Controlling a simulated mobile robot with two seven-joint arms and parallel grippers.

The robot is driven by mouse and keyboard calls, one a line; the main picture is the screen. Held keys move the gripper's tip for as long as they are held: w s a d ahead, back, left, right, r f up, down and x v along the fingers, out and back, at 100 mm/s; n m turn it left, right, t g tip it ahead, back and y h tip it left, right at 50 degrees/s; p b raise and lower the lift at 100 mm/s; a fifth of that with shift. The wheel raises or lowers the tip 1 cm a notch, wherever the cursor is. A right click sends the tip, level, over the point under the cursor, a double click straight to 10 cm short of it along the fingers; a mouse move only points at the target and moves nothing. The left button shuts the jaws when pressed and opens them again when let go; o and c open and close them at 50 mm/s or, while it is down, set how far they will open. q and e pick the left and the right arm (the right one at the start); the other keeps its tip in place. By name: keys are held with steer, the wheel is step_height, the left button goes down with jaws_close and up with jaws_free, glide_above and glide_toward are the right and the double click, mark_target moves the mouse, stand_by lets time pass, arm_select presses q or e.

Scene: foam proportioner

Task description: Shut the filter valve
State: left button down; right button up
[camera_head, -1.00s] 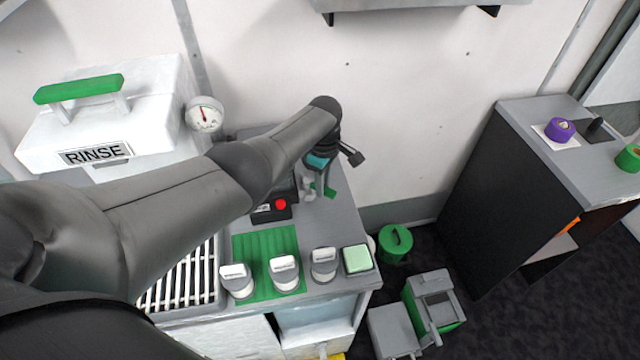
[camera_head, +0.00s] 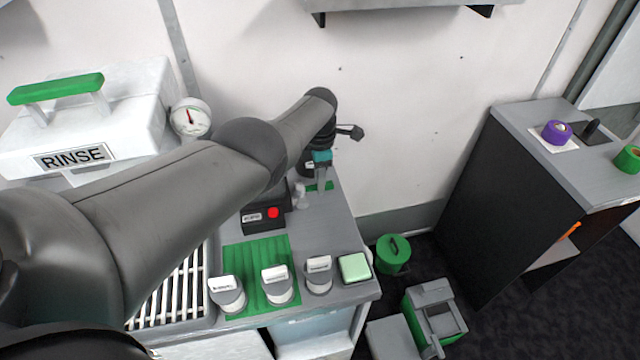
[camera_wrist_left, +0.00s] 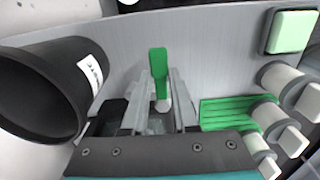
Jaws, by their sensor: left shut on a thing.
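A green lever (camera_wrist_left: 158,62), which I take to be the filter valve handle, stands up from the grey worktop in the left wrist view. My left gripper (camera_wrist_left: 160,88) has its two grey fingers on either side of the lever and is shut on it. In the head view my left gripper (camera_head: 320,180) reaches down to the back right of the worktop, with a bit of green (camera_head: 322,187) at its fingertips. The valve's base is mostly hidden by the fingers. My right gripper is out of view.
A black cylinder (camera_wrist_left: 45,85) stands close left of the fingers in the wrist view. Three white-topped knobs (camera_head: 275,285), a pale green square button (camera_head: 354,267) and a red-button box (camera_head: 264,216) sit nearer the worktop's front. A white wall (camera_head: 420,130) is behind.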

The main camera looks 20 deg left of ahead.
arm_select(q)
steer(key=shift+w+a, duration=0.1)
steer(key=shift+a, duration=0.1)
stand_by(0.4)
steer(key=c, duration=0.7)
jaws_free()
steer(key=shift+d+r, duration=0.1)
steer(key=shift+r+p, duration=0.6)
step_height(320, 180, up, 14)
steer(key=p, duration=0.8)
steer(key=shift+f, duration=0.15)
